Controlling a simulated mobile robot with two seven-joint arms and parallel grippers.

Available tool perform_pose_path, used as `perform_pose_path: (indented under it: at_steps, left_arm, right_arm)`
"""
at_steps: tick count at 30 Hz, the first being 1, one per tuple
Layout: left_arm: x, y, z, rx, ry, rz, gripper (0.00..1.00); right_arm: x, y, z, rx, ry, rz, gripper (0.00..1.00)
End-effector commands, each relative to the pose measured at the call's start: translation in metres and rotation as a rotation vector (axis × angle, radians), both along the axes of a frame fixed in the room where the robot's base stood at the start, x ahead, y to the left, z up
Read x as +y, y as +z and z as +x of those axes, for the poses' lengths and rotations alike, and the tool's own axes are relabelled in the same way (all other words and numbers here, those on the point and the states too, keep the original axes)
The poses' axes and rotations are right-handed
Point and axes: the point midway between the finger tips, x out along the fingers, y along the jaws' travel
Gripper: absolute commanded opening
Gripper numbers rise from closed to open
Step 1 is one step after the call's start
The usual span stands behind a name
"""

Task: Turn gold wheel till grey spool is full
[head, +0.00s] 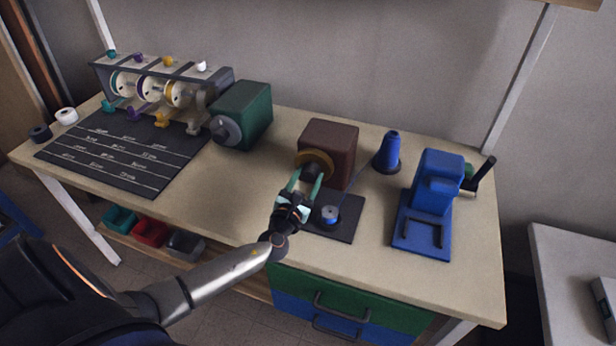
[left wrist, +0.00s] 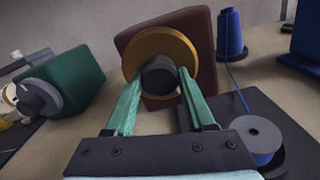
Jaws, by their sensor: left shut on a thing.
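The gold wheel (head: 314,163) is on the front of a dark brown box (head: 337,142), with a dark round hub at its middle. It also shows in the left wrist view (left wrist: 148,47). My left gripper (head: 306,180) is shut on the dark hub (left wrist: 159,77), one green finger on each side. The grey spool (head: 330,213) stands upright on a black base plate (head: 346,226), right of my gripper. In the left wrist view the grey spool (left wrist: 256,136) shows some blue thread below its top flange. How full it is cannot be told. My right gripper is not in view.
A blue thread cone (head: 388,151) stands behind, its thread running to the spool. A blue machine (head: 431,206) with a crank stands right. A green box (head: 243,113), a rack (head: 157,85) and a black marked mat (head: 126,151) are left. The front middle of the table is clear.

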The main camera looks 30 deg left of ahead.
Motion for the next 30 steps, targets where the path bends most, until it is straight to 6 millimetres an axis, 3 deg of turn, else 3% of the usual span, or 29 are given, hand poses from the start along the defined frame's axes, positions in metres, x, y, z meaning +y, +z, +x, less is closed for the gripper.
perform_pose_path:
  at_steps: [1, 2, 9, 20, 23, 30]
  left_arm:
    - [0.0, 0.0, 0.0, 0.001, 0.0, 0.0, 0.0]
    - [0.0, 0.0, 0.0, 0.001, 0.0, 0.0, 0.56]
    - [0.0, 0.0, 0.0, 0.0, 0.0, -0.001, 0.83]
    - [-0.001, 0.0, -0.005, 0.0, -0.001, -0.002, 0.84]
    - [-0.004, -0.001, -0.015, 0.001, -0.002, -0.001, 0.84]
    - [-0.015, -0.002, -0.061, 0.004, -0.002, -0.002, 0.84]
  right_arm:
    - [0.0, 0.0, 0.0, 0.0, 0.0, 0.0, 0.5]
    - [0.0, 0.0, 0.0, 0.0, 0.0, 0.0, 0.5]
    - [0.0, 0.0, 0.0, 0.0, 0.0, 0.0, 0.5]
    - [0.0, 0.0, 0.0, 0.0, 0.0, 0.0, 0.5]
    - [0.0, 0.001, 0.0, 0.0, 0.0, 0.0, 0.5]
    - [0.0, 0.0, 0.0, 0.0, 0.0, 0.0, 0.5]
